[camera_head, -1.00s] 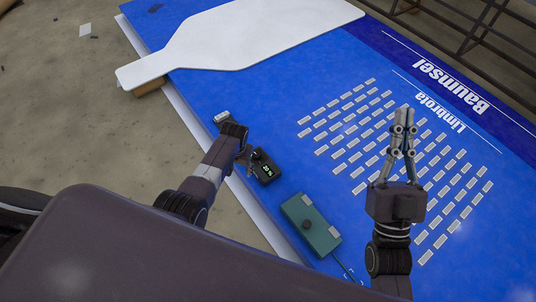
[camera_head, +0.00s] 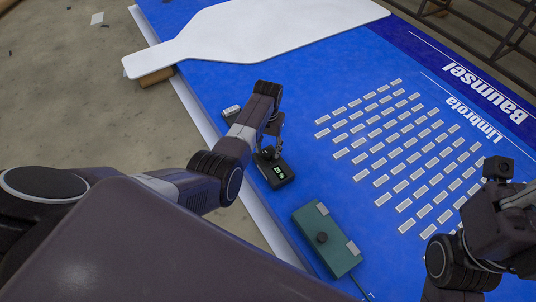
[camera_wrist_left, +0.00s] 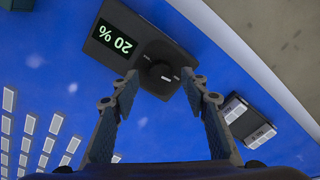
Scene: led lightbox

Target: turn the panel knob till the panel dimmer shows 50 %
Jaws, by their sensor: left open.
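The panel dimmer (camera_head: 281,173) is a small black box on the blue panel. Its green display reads 20 %, also upside down in the left wrist view (camera_wrist_left: 115,41). The round black panel knob (camera_wrist_left: 159,76) with a white mark sits on the dimmer, next to the display. My left gripper (camera_wrist_left: 160,78) is open, with one fingertip on each side of the knob. I cannot tell whether they touch it. In the head view the left arm partly covers the knob. My right arm is at the right edge of the head view, its fingers out of frame.
A white bottle-shaped board (camera_head: 270,35) lies at the back. Rows of small white strips (camera_head: 400,187) cover the panel's right part.

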